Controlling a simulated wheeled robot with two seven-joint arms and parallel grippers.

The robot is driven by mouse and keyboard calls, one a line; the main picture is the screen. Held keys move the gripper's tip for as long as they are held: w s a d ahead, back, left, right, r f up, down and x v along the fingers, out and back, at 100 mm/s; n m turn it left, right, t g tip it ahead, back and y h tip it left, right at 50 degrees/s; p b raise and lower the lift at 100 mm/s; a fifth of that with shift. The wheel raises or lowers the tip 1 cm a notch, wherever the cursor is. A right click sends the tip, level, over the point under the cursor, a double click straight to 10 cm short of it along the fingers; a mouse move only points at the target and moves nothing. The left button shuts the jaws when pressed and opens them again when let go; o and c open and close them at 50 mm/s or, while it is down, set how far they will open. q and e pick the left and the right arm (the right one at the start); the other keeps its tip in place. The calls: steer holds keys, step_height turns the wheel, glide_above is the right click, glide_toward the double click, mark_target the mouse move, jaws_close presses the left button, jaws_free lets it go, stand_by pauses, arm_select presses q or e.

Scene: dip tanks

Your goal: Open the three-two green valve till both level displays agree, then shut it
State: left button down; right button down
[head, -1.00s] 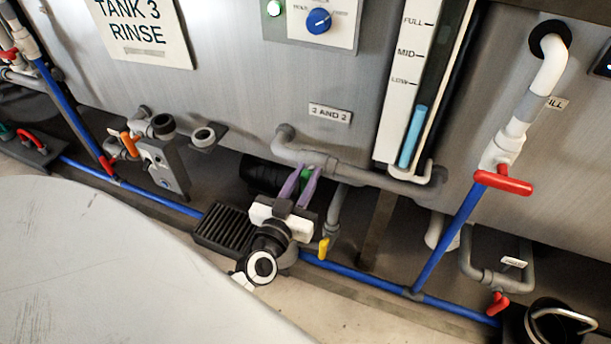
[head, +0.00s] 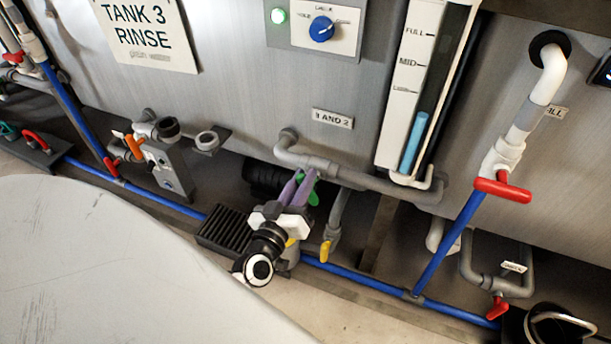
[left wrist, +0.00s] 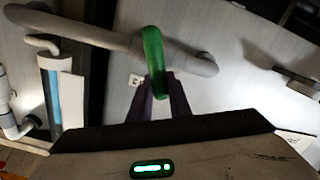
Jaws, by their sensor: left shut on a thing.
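The green valve handle (head: 313,193) sits on the grey pipe below the label "3 AND 2" (head: 332,119). My left gripper (head: 304,180), with purple fingers, is shut on it and partly hides it. In the left wrist view the green handle (left wrist: 153,60) stands between the fingers (left wrist: 155,98), in front of the grey pipe. One level display (head: 413,140), a tube with FULL, MID and LOW marks, shows blue liquid a little below LOW. It also shows at the left of the left wrist view (left wrist: 53,92). A second level display is not clearly in view. My right gripper is not in view.
A red-handled valve (head: 502,188) stands on the white and blue pipe at right. A yellow handle (head: 325,251) hangs just right of my gripper. A black grate (head: 223,228) and an orange handle (head: 134,146) are at left. A blue pipe (head: 360,278) runs along the floor.

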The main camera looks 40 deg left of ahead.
arm_select(q)
steer(key=n, duration=0.3)
steer(key=a+f+n, duration=0.1)
steer(key=n, duration=0.1)
steer(key=shift+s+n, duration=0.15)
steer(key=shift+n, duration=0.15)
steer(key=n, duration=0.2)
steer(key=f+n+b, duration=0.1)
steer(key=n, duration=0.1)
steer(key=shift+a, duration=0.25)
steer(key=n, duration=0.1)
steer(key=f+n+b, duration=0.1)
steer(key=n, duration=0.1)
steer(key=shift+n, duration=0.3)
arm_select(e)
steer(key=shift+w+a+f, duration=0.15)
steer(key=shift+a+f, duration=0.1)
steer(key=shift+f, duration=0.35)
arm_select(q)
steer(key=c, duration=1.6)
jaws_free()
steer(key=shift+r, duration=0.1)
steer(key=shift+c, duration=0.2)
steer(key=shift+s, duration=0.15)
